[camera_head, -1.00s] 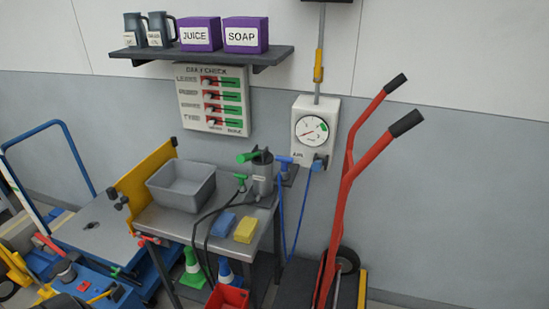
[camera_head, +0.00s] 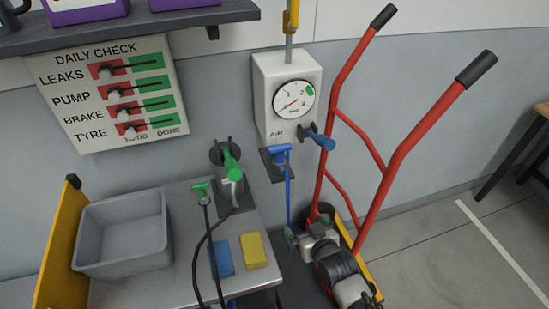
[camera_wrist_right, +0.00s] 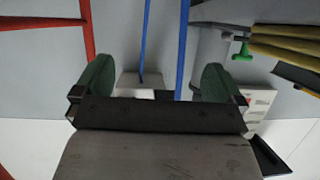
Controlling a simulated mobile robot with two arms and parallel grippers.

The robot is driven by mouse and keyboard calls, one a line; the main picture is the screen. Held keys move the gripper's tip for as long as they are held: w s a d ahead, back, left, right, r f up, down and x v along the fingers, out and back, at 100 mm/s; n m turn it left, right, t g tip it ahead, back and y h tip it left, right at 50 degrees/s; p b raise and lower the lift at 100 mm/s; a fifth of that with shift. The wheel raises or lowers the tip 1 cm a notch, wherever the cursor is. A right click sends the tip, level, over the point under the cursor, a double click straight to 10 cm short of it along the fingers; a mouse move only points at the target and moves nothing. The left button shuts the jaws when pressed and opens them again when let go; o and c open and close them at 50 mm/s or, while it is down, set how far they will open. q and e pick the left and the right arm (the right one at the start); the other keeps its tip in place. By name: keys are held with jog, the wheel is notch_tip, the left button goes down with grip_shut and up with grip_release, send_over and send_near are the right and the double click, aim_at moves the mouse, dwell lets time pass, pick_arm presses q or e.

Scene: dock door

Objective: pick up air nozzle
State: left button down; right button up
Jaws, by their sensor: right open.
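The air nozzle (camera_head: 281,151) is blue and sits in a dark wall bracket below the air gauge box. A blue hose (camera_head: 288,195) hangs straight down from it. My right gripper (camera_head: 302,232) is low and to the right of the nozzle, apart from it. In the right wrist view its two green fingers (camera_wrist_right: 157,85) are wide apart with nothing held. Two blue hose lengths (camera_wrist_right: 146,40) show beyond and between them. The nozzle is not clearly visible there. My left gripper is out of view.
The gauge box (camera_head: 287,95) has a blue lever (camera_head: 318,139). A red hand truck (camera_head: 385,165) stands close to the right of my arm.

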aim_at(282, 157)
jog(key=w+a+r+n+t+y, duration=0.1)
jog(key=a+r+t+y, duration=0.1)
jog(key=r, duration=0.7)
jog(key=w+a+r+t+y, duration=0.1)
jog(key=a+r, duration=0.1)
jog(key=r, duration=0.7)
jog(key=x, duration=0.4)
jog(key=shift+w+a+r, duration=0.15)
jog(key=shift+a+r, duration=0.05)
jog(key=shift+r, duration=0.15)
jog(key=p+x, duration=0.2)
jog(key=x, duration=0.3)
jog(key=shift+w+d+r, duration=0.1)
jog(key=shift+d+r, duration=0.05)
jog(key=shift+d, duration=0.05)
jog(key=shift+w+a, duration=0.2)
jog(key=shift+w, duration=0.15)
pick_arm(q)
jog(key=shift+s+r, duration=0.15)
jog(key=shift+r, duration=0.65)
pick_arm(e)
jog(key=c, duration=0.9)
